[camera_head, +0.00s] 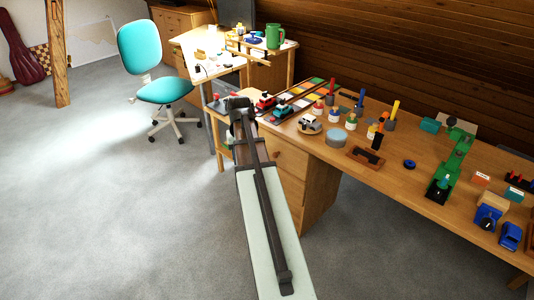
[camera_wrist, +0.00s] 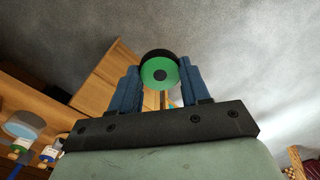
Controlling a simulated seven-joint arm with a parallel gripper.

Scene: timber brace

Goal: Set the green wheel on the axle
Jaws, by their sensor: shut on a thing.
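The green wheel (camera_wrist: 150,73) has a green face, a dark hub and a black rim. In the wrist view it sits between the two blue fingers of my gripper (camera_wrist: 160,70), which is shut on it, and its face is toward the camera. The grey floor is behind the wheel. In the head view my arm reaches up past the left end of the workbench, and the wheel cannot be made out there. I cannot pick out the axle for certain in either view.
The long wooden workbench (camera_head: 400,150) holds a white toy car (camera_head: 310,124), red and teal cars, pegs, a green stand (camera_head: 445,180) and blue toy vehicles (camera_head: 487,217). A teal chair (camera_head: 140,45) stands left. A second table (camera_head: 215,50) is behind. The floor between is clear.

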